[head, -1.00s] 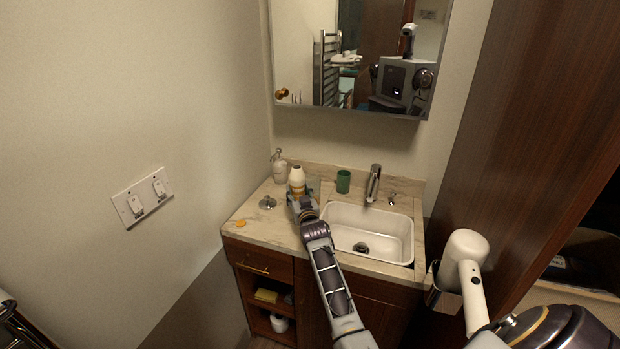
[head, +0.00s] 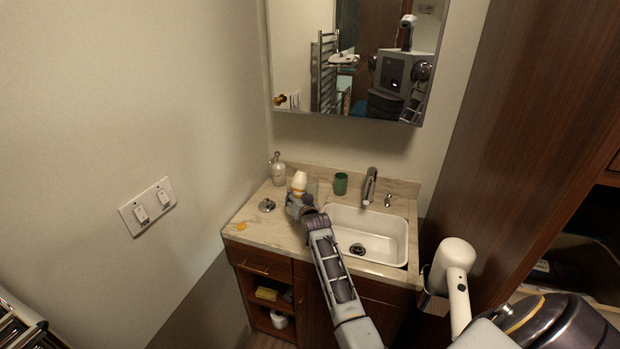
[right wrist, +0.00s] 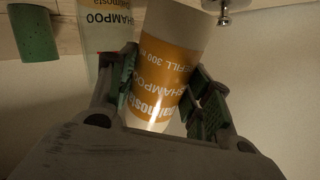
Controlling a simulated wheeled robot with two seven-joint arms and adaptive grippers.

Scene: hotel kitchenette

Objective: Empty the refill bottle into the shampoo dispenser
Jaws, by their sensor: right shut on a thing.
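The white refill bottle with an orange label (head: 299,181) stands near upright above the left part of the counter. In the right wrist view the bottle (right wrist: 170,65) sits between both fingers of my right gripper (right wrist: 160,105), which is shut on it. The clear shampoo dispenser (right wrist: 97,40) stands close beside it, on the green cup's side. I cannot tell whether the bottle's base touches the counter. A metal pump top (head: 266,205) lies on the counter to the left. My left gripper is out of view.
A pump bottle (head: 278,169) stands in the back left corner. A green cup (head: 340,183) stands behind the sink (head: 372,228), near the tap (head: 370,186). A small orange item (head: 240,226) lies at the front left. A white hairdryer (head: 455,258) hangs at right.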

